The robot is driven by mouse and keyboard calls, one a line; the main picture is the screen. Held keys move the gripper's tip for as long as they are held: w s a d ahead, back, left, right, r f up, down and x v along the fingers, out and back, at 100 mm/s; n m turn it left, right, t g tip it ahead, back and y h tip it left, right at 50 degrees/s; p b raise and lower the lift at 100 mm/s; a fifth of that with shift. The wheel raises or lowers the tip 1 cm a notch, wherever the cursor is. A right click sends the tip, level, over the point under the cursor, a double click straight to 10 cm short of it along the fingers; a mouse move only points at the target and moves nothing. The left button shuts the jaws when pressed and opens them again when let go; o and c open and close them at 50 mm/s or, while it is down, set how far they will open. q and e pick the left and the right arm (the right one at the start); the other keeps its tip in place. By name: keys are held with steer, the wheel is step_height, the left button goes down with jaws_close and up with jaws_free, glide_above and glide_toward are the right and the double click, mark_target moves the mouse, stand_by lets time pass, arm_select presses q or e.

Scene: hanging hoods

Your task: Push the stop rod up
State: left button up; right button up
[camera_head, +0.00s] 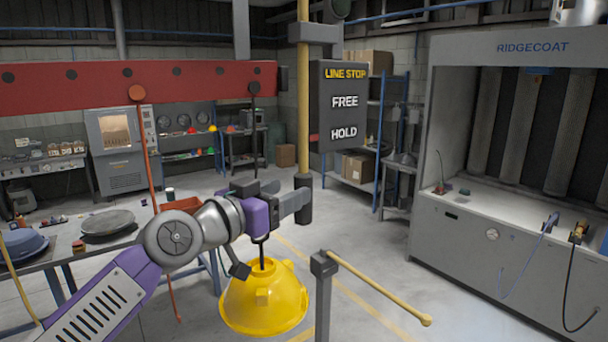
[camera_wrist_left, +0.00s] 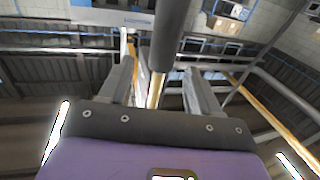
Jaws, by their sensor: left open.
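The stop rod is a yellow upright rod (camera_head: 303,90) with a dark grip (camera_head: 305,215) at its lower end. It passes beside the dark LINE STOP board (camera_head: 340,105), which reads FREE above HOLD. A small red marker (camera_head: 314,138) sits at the board's left edge, level with HOLD. My left gripper (camera_head: 297,200) is open at the dark grip, its fingers pointing right. In the left wrist view the dark grip (camera_wrist_left: 172,35) and yellow rod (camera_wrist_left: 154,92) appear between the spread fingers; contact cannot be told. My right gripper is not in view.
A yellow hood (camera_head: 265,305) hangs just below my left wrist. A grey post (camera_head: 323,300) with a yellow bar (camera_head: 380,290) stands in front. A red beam (camera_head: 60,88) crosses the left, with an orange rod (camera_head: 150,170) hanging from it. A spray booth (camera_head: 450,240) fills the right.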

mark_target(298, 186)
arm_select(q)
steer(key=p+x, duration=0.2)
steer(key=x, duration=0.2)
steer(key=shift+w+p, duration=0.1)
steer(key=shift+p, duration=0.2)
steer(key=shift+w+d+p, duration=0.45)
steer(key=shift+w+p, duration=0.05)
steer(key=shift+w+d+f, duration=0.15)
steer(key=shift+w+d, duration=0.05)
steer(key=shift+w, duration=0.3)
steer(key=shift+s, duration=0.1)
jaws_close()
